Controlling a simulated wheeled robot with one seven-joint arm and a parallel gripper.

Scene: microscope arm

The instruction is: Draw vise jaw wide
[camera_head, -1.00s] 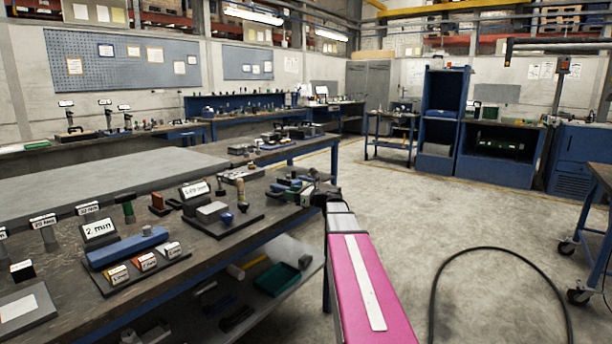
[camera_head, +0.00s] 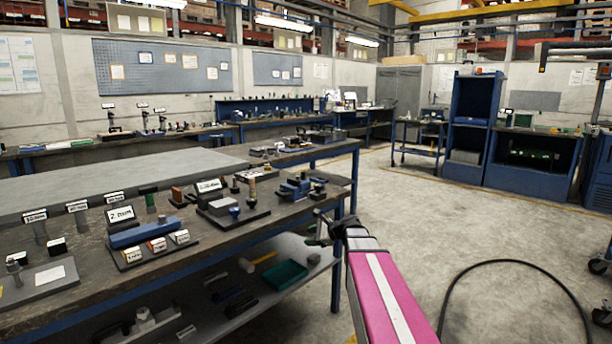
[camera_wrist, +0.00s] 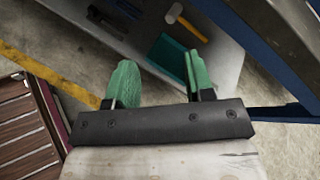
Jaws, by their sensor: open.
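A small blue vise (camera_head: 295,187) sits near the right end of the long workbench, beside some small dark parts. Its jaw gap is too small to make out from here. My gripper (camera_head: 318,231) is off the right edge of the bench, lower in the picture than the vise and apart from it. In the wrist view its two green fingers (camera_wrist: 158,78) are spread, with nothing between them. The vise does not show in the wrist view.
The workbench (camera_head: 195,240) carries gauge blocks, labels and a dial stand left of the vise. Its lower shelf holds a teal tray (camera_head: 286,273), which also shows in the wrist view (camera_wrist: 172,55) near a mallet (camera_wrist: 185,20). Open floor (camera_head: 440,230) lies right; a black cable curves there.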

